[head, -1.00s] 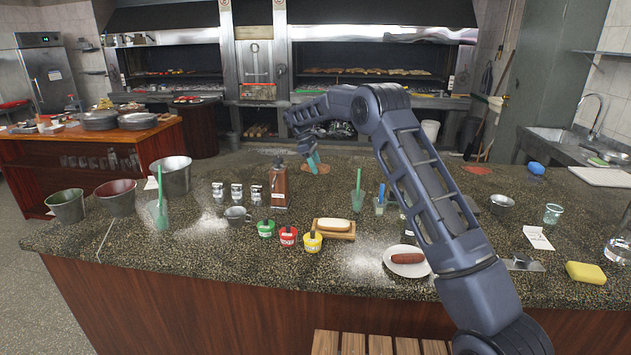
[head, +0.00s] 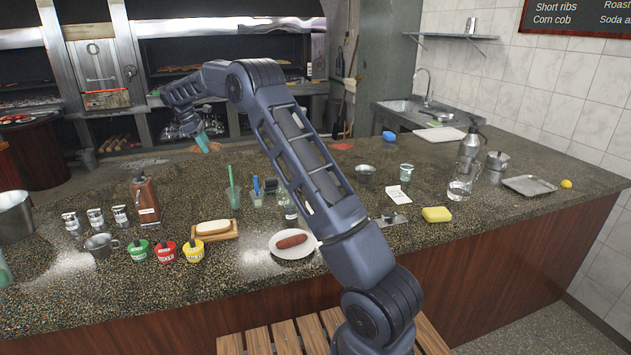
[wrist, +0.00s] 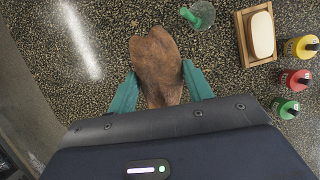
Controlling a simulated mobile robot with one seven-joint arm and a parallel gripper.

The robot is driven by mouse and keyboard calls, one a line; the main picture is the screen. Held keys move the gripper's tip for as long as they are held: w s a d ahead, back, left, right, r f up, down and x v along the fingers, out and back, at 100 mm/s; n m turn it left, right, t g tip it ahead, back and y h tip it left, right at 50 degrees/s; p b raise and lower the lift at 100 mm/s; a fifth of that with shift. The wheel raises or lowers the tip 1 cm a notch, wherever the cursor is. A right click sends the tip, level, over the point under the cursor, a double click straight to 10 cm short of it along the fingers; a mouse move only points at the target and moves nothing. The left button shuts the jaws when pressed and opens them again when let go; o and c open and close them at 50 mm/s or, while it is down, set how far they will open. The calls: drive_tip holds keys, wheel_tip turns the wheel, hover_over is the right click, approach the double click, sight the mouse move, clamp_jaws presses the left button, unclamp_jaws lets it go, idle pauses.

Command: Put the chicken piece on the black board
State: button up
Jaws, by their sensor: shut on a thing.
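The chicken piece (wrist: 157,60) is brown and uneven, and sits between the teal fingers of my gripper (wrist: 158,82) in the wrist view. The fingers are shut on its sides, and its far end sticks out past them over the speckled counter. In the head view, my gripper (head: 203,141) is out over the far side of the counter, pointing down. The chicken is hard to make out there. I cannot make out the black board for sure; my arm covers part of the counter.
A hot dog bun on a wooden tray (head: 232,236), three sauce pots (head: 166,251), a brown bottle (head: 145,198) and a plate (head: 275,251) with a sausage stand on the counter (head: 330,240).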

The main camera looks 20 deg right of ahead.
drive_tip(key=s+d+n, duration=0.1)
drive_tip(key=s+d, duration=0.1)
drive_tip(key=d, duration=4.4)
drive_tip(key=f, duration=1.9)
drive_tip(key=shift+w+d, duration=0.2)
drive_tip(key=shift+d, duration=0.05)
drive_tip(key=shift+f, duration=0.1)
drive_tip(key=o, duration=1.1)
drive_tip(key=shift+c, duration=0.2)
